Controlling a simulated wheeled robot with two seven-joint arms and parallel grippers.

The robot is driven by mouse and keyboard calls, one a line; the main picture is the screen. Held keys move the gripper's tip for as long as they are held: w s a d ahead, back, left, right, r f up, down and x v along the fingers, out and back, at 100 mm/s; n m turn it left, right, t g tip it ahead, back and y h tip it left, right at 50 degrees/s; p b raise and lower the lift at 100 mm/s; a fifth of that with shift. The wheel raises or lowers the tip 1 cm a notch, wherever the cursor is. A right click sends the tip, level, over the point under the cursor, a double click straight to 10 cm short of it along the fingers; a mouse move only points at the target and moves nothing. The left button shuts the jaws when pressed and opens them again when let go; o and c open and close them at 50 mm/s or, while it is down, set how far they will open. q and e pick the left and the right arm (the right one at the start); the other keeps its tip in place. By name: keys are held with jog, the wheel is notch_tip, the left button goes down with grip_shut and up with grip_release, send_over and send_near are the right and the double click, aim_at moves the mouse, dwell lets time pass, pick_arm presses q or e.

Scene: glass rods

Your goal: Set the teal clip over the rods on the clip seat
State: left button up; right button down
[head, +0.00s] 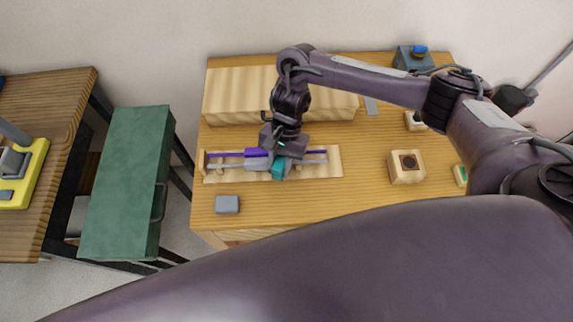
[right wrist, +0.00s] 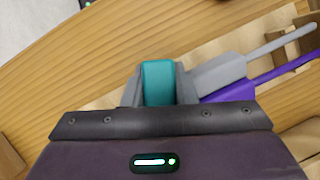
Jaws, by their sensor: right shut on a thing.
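The teal clip (right wrist: 158,82) is between the fingers of my right gripper (right wrist: 158,88), which is shut on it. In the head view the clip (head: 279,168) shows just below my right gripper (head: 283,155), over the pale wooden board. A purple rod (head: 224,154) and a grey rod (head: 228,166) lie side by side along the board, with thicker purple and grey parts near the clip. The gripper hides the rods' middle, so I cannot tell whether the clip touches them or the seat. My left gripper is not in view.
The pale board (head: 335,170) lies on the wooden table. A grey block (head: 227,204) sits at the front left. A wooden block with a dark socket (head: 406,166) stands right. A long wooden block (head: 238,95) stands behind. A green cabinet (head: 124,190) is left of the table.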

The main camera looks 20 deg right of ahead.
jog(key=shift+s+d+f, duration=0.25)
jog(key=shift+d+f, duration=0.15)
jog(key=c, duration=1.5)
grip_release()
jog(key=shift+a, duration=0.2)
jog(key=shift+o, duration=0.2)
jog(key=shift+w+d, duration=0.1)
jog(key=shift+w, duration=0.1)
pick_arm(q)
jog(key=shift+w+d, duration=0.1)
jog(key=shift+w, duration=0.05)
pick_arm(e)
jog(key=shift+d, duration=0.1)
jog(key=shift+w, duration=0.1)
jog(key=shift+w+r, duration=0.2)
jog(key=shift+r, duration=0.35)
pick_arm(q)
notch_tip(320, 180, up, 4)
jog(key=p, duration=0.4)
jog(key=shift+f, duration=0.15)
pick_arm(e)
jog(key=v, duration=1.1)
